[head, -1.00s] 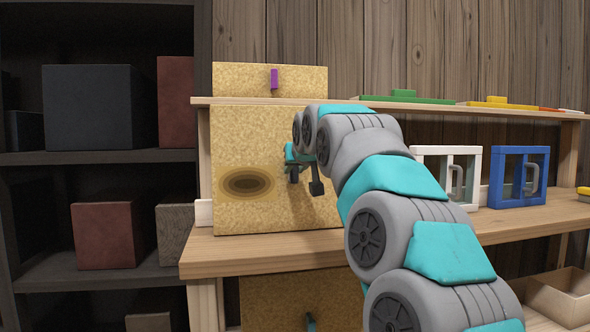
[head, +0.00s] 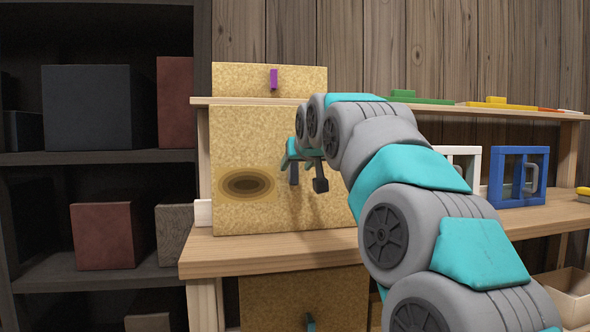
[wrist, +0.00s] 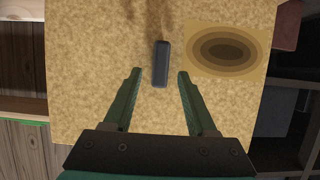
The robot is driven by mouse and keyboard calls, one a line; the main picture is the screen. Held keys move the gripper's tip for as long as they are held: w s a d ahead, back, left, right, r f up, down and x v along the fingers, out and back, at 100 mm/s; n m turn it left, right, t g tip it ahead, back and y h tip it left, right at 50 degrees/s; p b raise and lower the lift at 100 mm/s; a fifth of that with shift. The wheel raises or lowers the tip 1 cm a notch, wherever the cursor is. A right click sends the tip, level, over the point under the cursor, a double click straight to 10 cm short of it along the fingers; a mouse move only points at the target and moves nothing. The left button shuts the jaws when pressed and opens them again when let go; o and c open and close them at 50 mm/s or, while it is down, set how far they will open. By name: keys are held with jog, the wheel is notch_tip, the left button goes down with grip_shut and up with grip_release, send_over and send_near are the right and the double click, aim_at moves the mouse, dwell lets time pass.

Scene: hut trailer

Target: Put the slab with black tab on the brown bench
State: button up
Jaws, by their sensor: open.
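The slab with black tab (head: 240,130) is a large cork-coloured panel with a dark brown ringed oval on its face. In the head view it stands upright, its lower edge at the top of the brown bench (head: 262,248). My gripper (head: 307,180) is open in front of the slab, right of the oval. In the wrist view the black tab (wrist: 161,63) sticks out from the slab's face (wrist: 100,70). It lies between the lines of my two open fingers (wrist: 160,73), around and just beyond their tips.
A cork panel with a purple tab (head: 240,78) is above, and another with a teal tab (head: 275,300) is below the bench top. A dark shelf with blocks (head: 92,106) stands left. White (head: 465,161) and blue (head: 497,180) frames stand right. Bench top before the slab is clear.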

jog(key=v, duration=0.9)
jog(key=s+d+f+g+h, duration=0.1)
jog(key=s+d+f+g, duration=0.3)
jog(key=f, duration=0.6)
jog(key=s+d+f+m+g+h, duration=0.1)
jog(key=s+d+f, duration=0.2)
jog(key=s+f, duration=0.55)
jog(key=s+d+f+g+h, duration=0.1)
jog(key=s+d+f+g, duration=0.25)
jog(key=f, duration=0.85)
jog(key=s+d+f+m+g, duration=0.1)
jog(key=s+d+f+g, duration=0.2)
jog(key=s+f, duration=0.6)
jog(key=s+d+f+m+g, duration=0.1)
jog(key=s+d+f+g, duration=0.2)
jog(key=s+f, duration=0.7)
jog(key=s, duration=0.7)
jog(key=shift+s+h+b, duration=0.3)
jog(key=shift+h, duration=0.1)
jog(key=shift+d, duration=0.15)
